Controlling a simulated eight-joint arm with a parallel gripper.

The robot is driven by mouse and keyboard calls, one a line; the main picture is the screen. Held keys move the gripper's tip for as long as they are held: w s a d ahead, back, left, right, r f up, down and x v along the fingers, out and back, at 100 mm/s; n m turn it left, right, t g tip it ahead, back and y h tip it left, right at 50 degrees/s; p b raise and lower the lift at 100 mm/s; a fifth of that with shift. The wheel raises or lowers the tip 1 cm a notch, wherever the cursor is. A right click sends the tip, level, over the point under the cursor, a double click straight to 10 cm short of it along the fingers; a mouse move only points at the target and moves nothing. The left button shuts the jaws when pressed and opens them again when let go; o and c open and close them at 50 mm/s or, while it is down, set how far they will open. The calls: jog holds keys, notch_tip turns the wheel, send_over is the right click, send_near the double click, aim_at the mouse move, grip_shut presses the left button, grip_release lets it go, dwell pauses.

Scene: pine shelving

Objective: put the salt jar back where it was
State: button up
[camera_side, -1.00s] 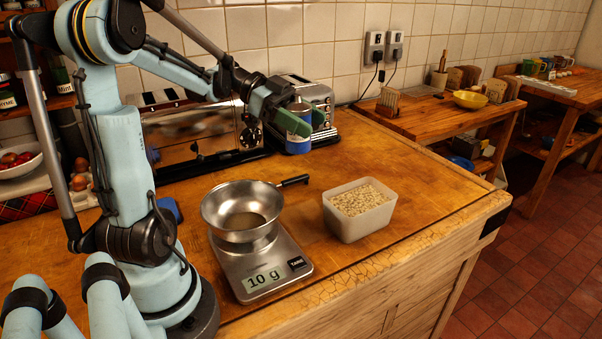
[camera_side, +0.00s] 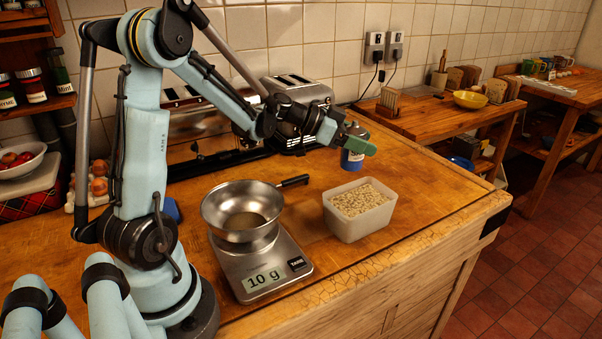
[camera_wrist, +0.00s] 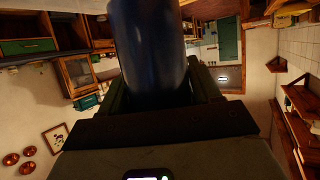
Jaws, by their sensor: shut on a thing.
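The salt jar (camera_side: 351,160) is blue with a pale label and is held by my gripper (camera_side: 355,142) in the side view. It hangs upright over the back right part of the wooden counter, behind the oat tub. I cannot tell whether its base touches the counter. In the wrist view the dark blue jar (camera_wrist: 150,50) sits between the green fingers of my gripper (camera_wrist: 152,92). The fingers cover part of the jar.
A scale (camera_side: 262,272) reading 10 g carries a metal pan (camera_side: 213,212). A white tub (camera_side: 345,227) of oats stands right of it. Toasters (camera_side: 200,140) stand along the tiled wall. A lower side table (camera_side: 420,122) holds a yellow bowl (camera_side: 469,99). The counter's right end is clear.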

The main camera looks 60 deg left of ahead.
jog(key=shift+w+f, duration=0.2)
jog(key=shift+w, duration=0.15)
jog(key=shift+w+a+f, duration=0.15)
jog(key=shift+a+f, duration=0.05)
jog(key=shift+w+a+f, duration=0.2)
jog(key=shift+a+f, duration=1.55)
jog(key=shift+a, duration=0.1)
jog(key=shift+w+a+f, duration=0.15)
jog(key=shift+a+f, duration=1.65)
jog(key=shift+w+a+f, duration=0.2)
jog(key=shift+a+f, duration=1.55)
jog(key=shift+a, duration=0.1)
jog(key=shift+f, duration=0.15)
jog(key=o, duration=1.3)
